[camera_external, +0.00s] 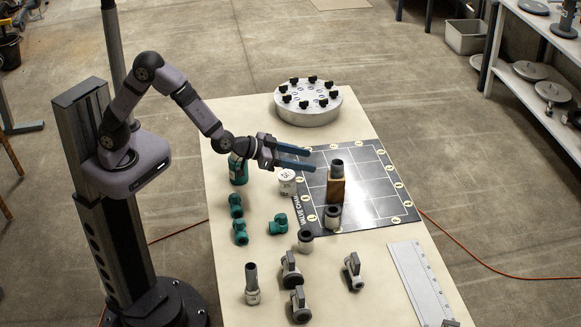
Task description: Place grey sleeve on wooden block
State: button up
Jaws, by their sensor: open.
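A brown wooden block (336,191) stands upright on the dark gridded mat. A grey sleeve (337,169), a short upright cylinder, sits on top of the block. My gripper (313,160) is open, with its two blue fingers pointing right towards the sleeve. The fingertips are a little left of the sleeve in the picture, and the jaws look empty. How far the fingers are from the sleeve in depth is hard to tell.
The dark mat (380,208) is mostly bare right of the block. A dark grey ring fitting (333,217) stands before the block. A white jar (287,182), green bottle (238,170), green elbows (278,224) and grey valves (291,271) crowd the left and front. A round flange (308,109) stands behind.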

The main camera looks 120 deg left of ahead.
jog(key=shift+d, duration=0.1)
jog(key=s+d+f+m+g+h, duration=0.1)
jog(key=s+d+f+m+h, duration=0.15)
jog(key=d, duration=0.45)
jog(key=s+d+f+m+h, duration=0.1)
jog(key=d+h, duration=0.2)
jog(key=d, duration=0.3)
jog(key=s+d+f+m+g+h, duration=0.1)
jog(key=s+d+f+m+h, duration=0.15)
jog(key=d, duration=0.45)
jog(key=s+d+f+m+g, duration=0.1)
jog(key=s+d+g, duration=0.2)
jog(key=s, duration=0.8)
jog(key=s+d+f+m+g+h, duration=0.1)
jog(key=s+d+g, duration=0.3)
jog(key=s, duration=0.8)
jog(key=shift+s+d+f+m+g+h, duration=0.25)
jog(key=shift+d+f+m, duration=0.25)
jog(key=shift+d, duration=0.4)
jog(key=shift+r, duration=0.1)
notch_tip(320, 180, up, 5)
jog(key=p, duration=0.4)
jog(key=shift+w+p, duration=0.1)
jog(key=shift+p, duration=0.3)
